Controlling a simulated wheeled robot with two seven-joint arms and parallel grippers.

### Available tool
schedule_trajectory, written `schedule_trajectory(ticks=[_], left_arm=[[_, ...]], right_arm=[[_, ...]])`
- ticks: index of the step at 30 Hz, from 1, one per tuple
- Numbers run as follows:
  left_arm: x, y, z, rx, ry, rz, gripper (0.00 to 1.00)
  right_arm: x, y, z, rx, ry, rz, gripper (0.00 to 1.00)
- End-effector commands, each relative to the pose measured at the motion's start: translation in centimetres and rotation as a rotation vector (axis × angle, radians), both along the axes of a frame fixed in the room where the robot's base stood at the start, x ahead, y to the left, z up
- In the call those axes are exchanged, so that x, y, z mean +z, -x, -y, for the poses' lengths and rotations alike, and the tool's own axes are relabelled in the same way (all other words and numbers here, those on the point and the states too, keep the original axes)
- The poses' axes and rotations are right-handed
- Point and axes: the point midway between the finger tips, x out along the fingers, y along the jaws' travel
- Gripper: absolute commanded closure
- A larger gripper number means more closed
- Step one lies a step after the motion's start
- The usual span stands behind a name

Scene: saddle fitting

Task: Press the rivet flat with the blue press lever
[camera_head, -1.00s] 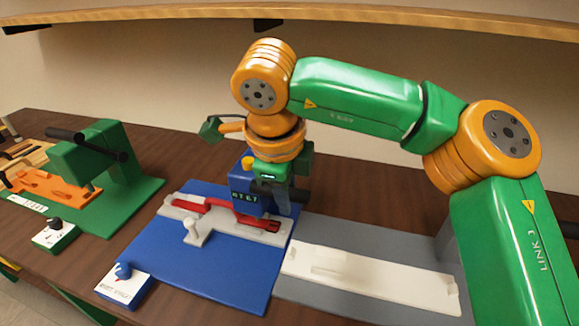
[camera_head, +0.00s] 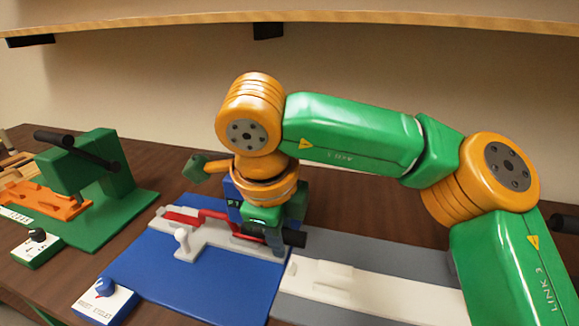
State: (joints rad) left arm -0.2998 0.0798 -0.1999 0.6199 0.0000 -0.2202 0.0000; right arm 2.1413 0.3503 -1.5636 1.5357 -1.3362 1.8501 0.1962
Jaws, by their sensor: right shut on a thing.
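The blue press (camera_head: 233,192) stands at the back of a blue base plate (camera_head: 205,278), mostly hidden behind my right gripper. A red strip (camera_head: 185,218) lies in a grey fixture (camera_head: 208,240) on that plate. My right gripper (camera_head: 272,232) points down in front of the press and is shut on the black grip of the press lever (camera_head: 292,238), which sticks out to the right of the jaws. The lever grip is low, just above the right end of the fixture. The rivet is not visible behind the gripper. My left gripper is not in view.
A green press (camera_head: 90,165) with a black lever and an orange fixture (camera_head: 45,205) stands at the left. A blue dial box (camera_head: 105,298) is at the front. A white tray (camera_head: 375,288) on a grey plate lies at the right. A shelf (camera_head: 320,27) runs above.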

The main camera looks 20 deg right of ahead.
Motion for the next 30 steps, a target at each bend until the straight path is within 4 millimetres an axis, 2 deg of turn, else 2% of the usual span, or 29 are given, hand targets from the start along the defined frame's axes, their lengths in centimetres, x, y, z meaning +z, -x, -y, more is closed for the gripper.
schedule_trajectory(ticks=[1,7,13,17,24,30], left_arm=[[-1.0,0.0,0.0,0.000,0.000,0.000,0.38],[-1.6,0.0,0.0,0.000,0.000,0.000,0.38],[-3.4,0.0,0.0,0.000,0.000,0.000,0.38],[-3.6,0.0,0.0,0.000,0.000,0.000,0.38],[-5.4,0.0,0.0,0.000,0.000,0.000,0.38],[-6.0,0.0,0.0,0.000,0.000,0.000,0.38]], right_arm=[[-1.1,0.2,-0.1,0.003,0.000,-0.004,0.95],[-1.6,0.5,-0.3,0.003,0.000,-0.006,0.95],[-3.5,0.8,-0.5,0.004,0.001,-0.007,0.95],[-3.7,0.9,-0.6,0.004,0.000,-0.007,0.95],[-5.6,1.1,-0.8,0.004,0.000,-0.008,0.95],[-6.3,1.1,-0.8,0.004,-0.001,-0.007,0.95]])
